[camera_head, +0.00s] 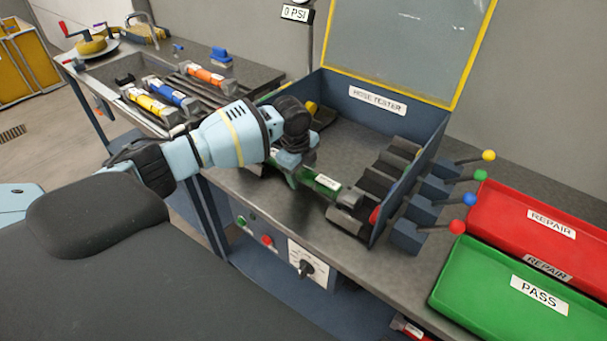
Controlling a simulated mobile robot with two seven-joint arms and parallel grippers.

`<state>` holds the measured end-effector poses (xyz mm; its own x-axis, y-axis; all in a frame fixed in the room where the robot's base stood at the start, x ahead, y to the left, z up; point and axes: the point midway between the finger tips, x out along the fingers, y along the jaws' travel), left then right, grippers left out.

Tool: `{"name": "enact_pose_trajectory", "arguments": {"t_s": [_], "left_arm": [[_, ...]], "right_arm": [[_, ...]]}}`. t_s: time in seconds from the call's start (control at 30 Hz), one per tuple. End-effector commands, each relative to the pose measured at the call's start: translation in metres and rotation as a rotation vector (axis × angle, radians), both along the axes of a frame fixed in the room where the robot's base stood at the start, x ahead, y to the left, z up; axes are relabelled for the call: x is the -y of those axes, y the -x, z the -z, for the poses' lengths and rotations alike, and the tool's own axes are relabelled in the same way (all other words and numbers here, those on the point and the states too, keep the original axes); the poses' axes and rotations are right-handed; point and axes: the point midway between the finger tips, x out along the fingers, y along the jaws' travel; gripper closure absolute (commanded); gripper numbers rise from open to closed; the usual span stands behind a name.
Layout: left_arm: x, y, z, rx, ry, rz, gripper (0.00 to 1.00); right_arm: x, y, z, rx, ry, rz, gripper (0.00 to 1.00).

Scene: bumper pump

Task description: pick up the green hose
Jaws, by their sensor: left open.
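The green hose (313,178) lies at the front of the blue hose tester box, with a white label and a grey end fitting at its right. My left arm comes in from the left, and its gripper (290,172) points down at the left part of the hose. The gripper is open, and its fingers are at or very close to the hose. The wrist hides the hose's left end and the exact finger contact. My right gripper is not in view.
The hose tester (377,101) has a raised clear lid (400,45) and several colored-knob levers (458,227) at its right. A red repair tray (500,213) and green pass tray (470,275) stand at right. Yellow, blue and orange hoses (207,75) lie in a rack at left.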

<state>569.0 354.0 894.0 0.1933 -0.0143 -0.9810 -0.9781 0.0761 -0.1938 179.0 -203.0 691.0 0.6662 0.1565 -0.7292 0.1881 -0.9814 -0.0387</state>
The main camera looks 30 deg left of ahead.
Motion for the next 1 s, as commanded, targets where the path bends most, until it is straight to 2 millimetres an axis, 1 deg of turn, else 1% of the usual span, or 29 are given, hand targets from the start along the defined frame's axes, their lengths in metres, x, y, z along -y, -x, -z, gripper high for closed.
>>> {"name": "enact_pose_trajectory", "arguments": {"t_s": [0.07,0.27,0.37,0.73,0.77,1.0], "left_arm": [[0.0004,-0.0005,0.0034,0.0,0.0,0.001,0.37],[0.0005,-0.0008,0.0031,0.001,0.0,0.001,0.37],[0.0005,-0.0007,0.003,0.001,0.0,0.001,0.49],[0.0002,-0.0007,0.0029,0.001,0.0,0.001,0.97],[0.0002,-0.0007,0.0029,0.001,0.0,0.001,1.0],[0.0001,-0.0016,0.0004,0.005,0.001,0.0,1.0]], "right_arm": [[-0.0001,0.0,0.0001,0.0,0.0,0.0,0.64],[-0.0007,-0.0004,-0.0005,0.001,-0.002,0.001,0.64],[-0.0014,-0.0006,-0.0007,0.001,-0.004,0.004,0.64],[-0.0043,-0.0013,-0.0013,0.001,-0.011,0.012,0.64],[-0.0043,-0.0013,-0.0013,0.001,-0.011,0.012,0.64],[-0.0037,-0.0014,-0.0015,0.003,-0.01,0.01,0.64]]}}
